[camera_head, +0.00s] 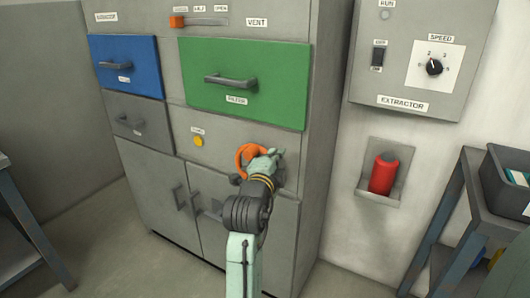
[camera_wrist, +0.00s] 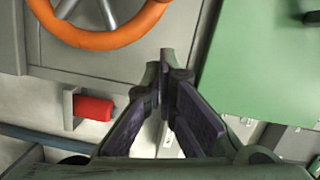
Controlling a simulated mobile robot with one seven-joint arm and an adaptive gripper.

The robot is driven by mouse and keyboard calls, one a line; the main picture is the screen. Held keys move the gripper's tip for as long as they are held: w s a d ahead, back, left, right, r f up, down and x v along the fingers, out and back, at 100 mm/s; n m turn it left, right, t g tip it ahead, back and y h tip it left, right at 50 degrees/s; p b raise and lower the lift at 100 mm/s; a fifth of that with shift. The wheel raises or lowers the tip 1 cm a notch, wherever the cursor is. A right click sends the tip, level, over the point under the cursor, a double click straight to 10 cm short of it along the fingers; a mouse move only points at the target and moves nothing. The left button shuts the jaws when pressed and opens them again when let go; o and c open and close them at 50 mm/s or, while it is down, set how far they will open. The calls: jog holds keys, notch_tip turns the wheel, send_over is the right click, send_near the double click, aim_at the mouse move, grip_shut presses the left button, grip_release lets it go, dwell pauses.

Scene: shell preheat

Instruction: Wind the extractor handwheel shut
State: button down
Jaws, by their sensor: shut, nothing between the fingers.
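The orange handwheel (camera_head: 241,155) is on the lower front of the grey cabinet in the head view, partly hidden behind my gripper. In the wrist view the lower part of its orange rim (camera_wrist: 100,40) and grey spokes fill the top left. My gripper (camera_head: 270,153) is in front of the wheel's right side. In the wrist view my gripper (camera_wrist: 164,70) is shut and empty, its tips just below and right of the rim. The fingers do not hold the rim; whether they touch it I cannot tell. The wheel's turn position cannot be read.
The cabinet has a blue drawer (camera_head: 125,66), a green filter drawer (camera_head: 270,92) and a yellow button (camera_head: 198,141). The extractor panel (camera_head: 420,60) is on the wall at right, above a red cylinder (camera_head: 383,174) in a holder. A shelf with a dark bin (camera_head: 505,185) stands far right.

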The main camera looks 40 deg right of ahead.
aim_at(260, 153)
jog(key=shift+w+a+f, duration=0.15)
jog(key=shift+w+a, duration=0.2)
jog(key=shift+w, duration=0.4)
jog(key=shift+w+a+f, duration=0.15)
jog(key=shift+w+a, duration=0.2)
jog(key=shift+w, duration=0.35)
jog(key=shift+w+a+r+n+p, duration=0.1)
jog(key=shift+w+a+n+p, duration=0.2)
jog(key=shift+w+n+p, duration=0.3)
jog(key=shift+w, duration=0.1)
